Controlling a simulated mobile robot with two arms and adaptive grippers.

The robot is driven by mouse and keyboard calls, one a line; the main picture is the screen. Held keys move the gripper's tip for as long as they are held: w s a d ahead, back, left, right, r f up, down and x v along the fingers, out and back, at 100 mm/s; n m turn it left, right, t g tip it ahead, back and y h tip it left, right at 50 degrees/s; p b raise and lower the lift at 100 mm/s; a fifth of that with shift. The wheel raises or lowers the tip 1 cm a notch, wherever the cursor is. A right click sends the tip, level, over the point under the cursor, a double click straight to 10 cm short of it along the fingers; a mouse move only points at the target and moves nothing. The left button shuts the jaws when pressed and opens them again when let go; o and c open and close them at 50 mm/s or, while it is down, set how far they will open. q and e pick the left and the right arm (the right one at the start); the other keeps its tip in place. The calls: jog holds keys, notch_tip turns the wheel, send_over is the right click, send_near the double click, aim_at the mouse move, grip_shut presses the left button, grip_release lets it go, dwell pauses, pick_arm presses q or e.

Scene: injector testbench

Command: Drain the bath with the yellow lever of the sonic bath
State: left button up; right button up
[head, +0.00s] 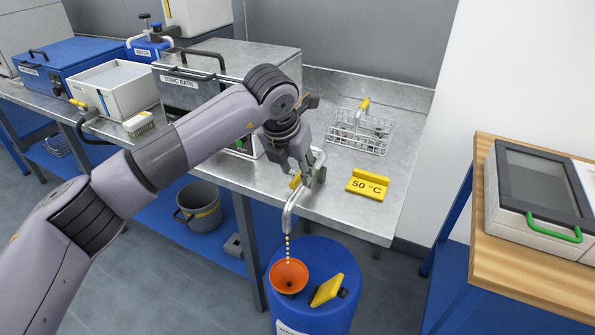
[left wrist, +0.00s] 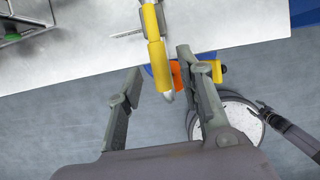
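The sonic bath (head: 181,83) is a closed steel box with a dark handle, on the bench. Its drain spout (head: 289,213) hangs over the bench's front edge, and a dotted pale-orange line runs down to an orange funnel (head: 289,277) in a blue drum (head: 335,315). My left gripper (head: 305,172) is at the drain pipe, partly covering the yellow lever (head: 294,181). In the left wrist view my left gripper (left wrist: 161,62) has its fingers apart, and the yellow lever (left wrist: 153,22) shows between and beyond the tips. I cannot tell whether they touch.
A wire basket (head: 362,131) and a yellow 50 °C sign (head: 368,184) stand on the bench at right. A dark jointed part (left wrist: 285,125), possibly my right gripper, enters the wrist view.

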pick_arm(q)
jog(key=v, duration=1)
